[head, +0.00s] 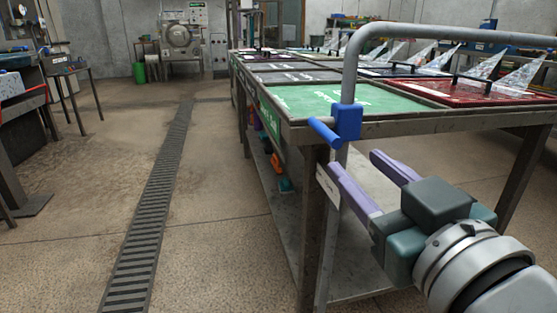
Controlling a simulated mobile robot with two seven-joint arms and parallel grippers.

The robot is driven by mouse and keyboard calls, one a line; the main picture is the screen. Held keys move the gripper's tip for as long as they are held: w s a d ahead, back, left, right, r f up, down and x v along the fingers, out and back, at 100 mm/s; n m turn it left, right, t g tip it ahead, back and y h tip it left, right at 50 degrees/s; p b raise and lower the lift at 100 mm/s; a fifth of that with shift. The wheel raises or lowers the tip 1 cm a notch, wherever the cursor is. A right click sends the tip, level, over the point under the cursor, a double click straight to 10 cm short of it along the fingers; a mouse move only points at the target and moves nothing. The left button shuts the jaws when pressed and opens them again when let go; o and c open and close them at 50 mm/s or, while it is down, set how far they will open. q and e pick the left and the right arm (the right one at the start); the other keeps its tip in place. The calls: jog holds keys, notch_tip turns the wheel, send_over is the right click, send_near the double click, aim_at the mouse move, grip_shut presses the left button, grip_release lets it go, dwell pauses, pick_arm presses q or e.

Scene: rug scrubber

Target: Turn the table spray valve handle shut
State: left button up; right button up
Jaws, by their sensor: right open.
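The blue table spray valve (348,121) sits on the grey bent pipe (350,72) at the near corner of the long metal table. Its blue handle (324,132) sticks out to the left, at an angle to the upright pipe. My right gripper (355,160) comes in from the lower right with two purple fingers spread apart. The fingers are empty and lie just below the valve, near the lower pipe and a white tag (328,186). They appear apart from the handle. My left gripper is not in view.
The metal table (420,124) holds a green rug (325,99), a red rug (490,92) and several others. A floor drain grate (150,220) runs along the left, with clear floor around it. A green bin (139,73) stands far back.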

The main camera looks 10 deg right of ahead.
aim_at(331, 132)
jog(key=w+b, duration=0.2)
jog(key=w, duration=0.7)
jog(key=shift+a, duration=0.1)
jog(key=shift+w+r, duration=0.1)
jog(key=shift+w, duration=0.3)
jog(key=c, duration=0.7)
grip_shut()
